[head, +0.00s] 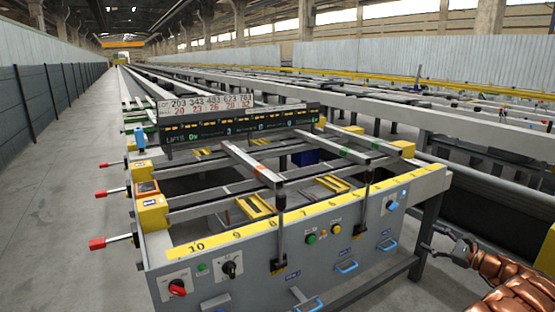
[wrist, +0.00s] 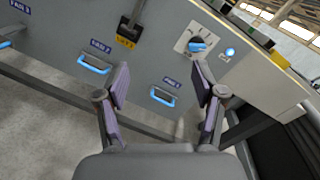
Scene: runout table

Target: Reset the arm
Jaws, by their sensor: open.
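My gripper (head: 450,246) is at the lower right of the head view, beside the right end of the runout table's front panel (head: 330,236). My copper-coloured arm runs off the lower right corner. In the wrist view my gripper (wrist: 162,88) has its two fingers spread wide with nothing between them. Beyond the fingers are the grey front panel, a blue pull handle (wrist: 163,96) and a blue rotary switch (wrist: 197,46). The fingers look apart from the panel.
The table carries a yellow numbered strip (head: 250,236), a sign board (head: 235,115) and long rails. Red-tipped levers (head: 98,243) stick out on its left side. Several blue handles (head: 347,267) line the panel. Bare floor (head: 60,220) lies left of the table.

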